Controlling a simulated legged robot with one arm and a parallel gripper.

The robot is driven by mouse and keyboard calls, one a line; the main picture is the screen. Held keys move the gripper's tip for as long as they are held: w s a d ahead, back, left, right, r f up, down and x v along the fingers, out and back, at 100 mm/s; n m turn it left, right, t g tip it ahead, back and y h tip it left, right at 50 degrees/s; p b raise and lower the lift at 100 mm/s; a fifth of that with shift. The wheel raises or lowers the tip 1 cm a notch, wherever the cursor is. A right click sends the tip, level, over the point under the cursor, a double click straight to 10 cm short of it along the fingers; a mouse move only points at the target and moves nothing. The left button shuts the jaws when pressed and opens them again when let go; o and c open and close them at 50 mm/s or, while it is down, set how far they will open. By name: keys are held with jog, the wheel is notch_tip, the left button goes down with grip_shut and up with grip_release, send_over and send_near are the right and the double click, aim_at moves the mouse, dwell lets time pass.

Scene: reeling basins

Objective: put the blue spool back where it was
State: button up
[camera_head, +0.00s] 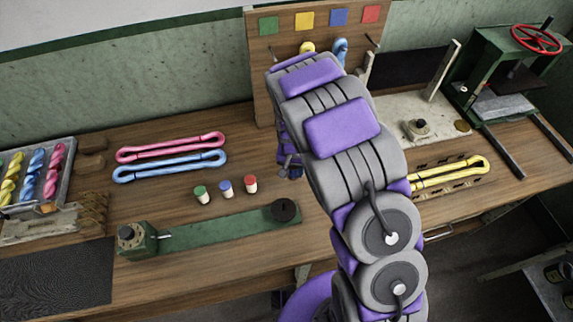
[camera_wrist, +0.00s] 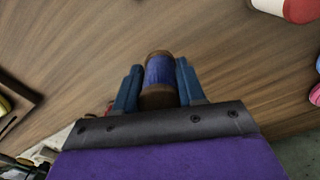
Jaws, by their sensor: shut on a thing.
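The blue spool (camera_wrist: 159,70) has brown ends and a blue winding. In the wrist view it sits between the two blue-grey fingers of my gripper (camera_wrist: 159,76), which is shut on it. Wooden tabletop fills the view beyond it; I cannot tell how high the spool is above the wood. In the head view my gripper (camera_head: 290,171) points down over the table, right of the small coloured-top pieces, and the spool is hidden by my arm.
Small white pieces with green (camera_head: 201,194), blue (camera_head: 225,186) and red (camera_head: 250,184) tops stand left of my gripper. Pink (camera_head: 170,147) and blue (camera_head: 170,167) skeins lie behind them. A green bar device (camera_head: 215,232) lies in front. A peg board (camera_head: 262,70) rises behind.

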jog(key=w, duration=0.1)
jog(key=w+a, duration=0.1)
jog(key=w, duration=0.1)
jog(key=w+a, duration=0.1)
jog(key=shift+w+f, duration=0.25)
notch_tip(320, 180, down, 4)
jog(key=shift+w+r+b, duration=0.15)
jog(key=shift+r+b, duration=0.05)
jog(key=shift+b, duration=0.45)
jog(key=shift+r, duration=0.1)
jog(key=o, duration=1.1)
jog(key=shift+c, duration=0.2)
